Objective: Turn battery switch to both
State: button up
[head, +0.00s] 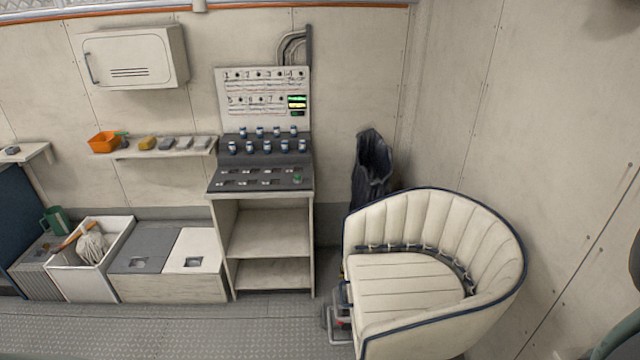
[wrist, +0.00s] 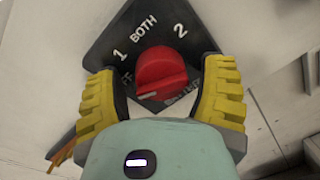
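The battery switch has a round red knob (wrist: 162,74) on a dark plate (wrist: 108,40), seen in the wrist view. The plate carries the labels "1", "BOTH" and "2" along its upper part. Partly hidden letters, "FF", show at the knob's left, and more blurred lettering is at its lower right. A pale mark sits on the knob's lower left edge. My gripper (wrist: 160,88) has its yellow ribbed fingers apart on both sides of the knob, with small gaps that look free. I cannot make out the switch in the head view.
In the head view, a cream padded seat (head: 405,275) stands right of a console (head: 262,177) with several knobs. Storage boxes (head: 148,290) line the left wall below a shelf (head: 160,154). The grey floor (head: 180,330) in front is clear.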

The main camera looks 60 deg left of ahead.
jog(key=c, duration=1)
jog(key=shift+m, duration=0.5)
jog(key=m, duration=0.3)
jog(key=shift+r+m, duration=0.1)
jog(key=shift+m, duration=0.2)
jog(key=m+p, duration=0.1)
jog(key=m, duration=0.3)
jog(key=shift+r+g+y, duration=0.1)
jog(key=shift+g+y, duration=0.2)
jog(key=shift+y, duration=0.1)
jog(key=m+p, duration=0.1)
jog(key=m, duration=0.2)
jog(key=shift+m, duration=0.3)
jog(key=m+y+p, duration=0.1)
jog(key=m+p, duration=0.1)
jog(key=m, duration=0.2)
jog(key=shift+m, duration=0.4)
